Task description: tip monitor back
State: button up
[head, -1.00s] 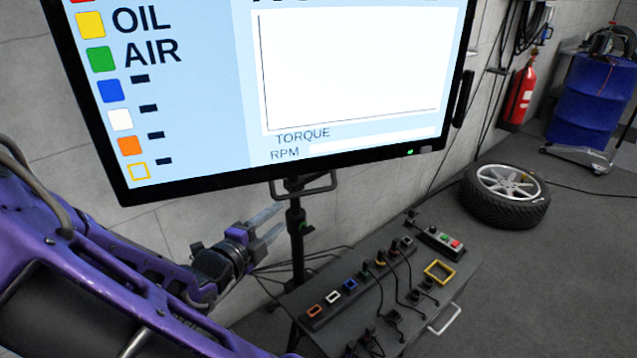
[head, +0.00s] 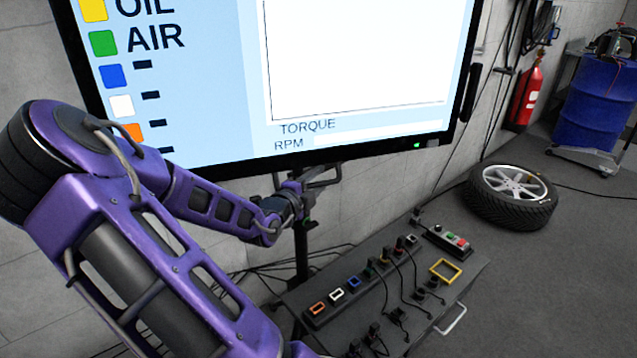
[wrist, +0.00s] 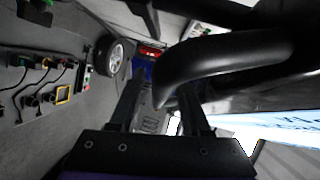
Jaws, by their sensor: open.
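The large black-framed monitor (head: 360,75) fills the upper middle of the head view, its screen lit with coloured squares, a plot and the words TORQUE and RPM. A bent dark handle (head: 325,181) hangs under its lower edge, by the top of the stand pole (head: 302,250). My gripper (head: 297,187) is at the left side of this handle, just below the monitor. In the wrist view the handle (wrist: 235,58) looms large and its bent end lies in front of the gap between the spread fingers. I cannot tell whether the fingers touch it.
A sloped control panel (head: 375,328) with plugs, cables and coloured sockets stands below and right of the pole. A tyre (head: 510,197), a red extinguisher (head: 527,92) and a blue drum (head: 592,105) are at the right. Grey floor is clear around the tyre.

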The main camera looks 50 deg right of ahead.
jog(key=shift+w+d, duration=0.1)
jog(key=shift+d, duration=0.3)
grip_shut()
dwell(1.2)
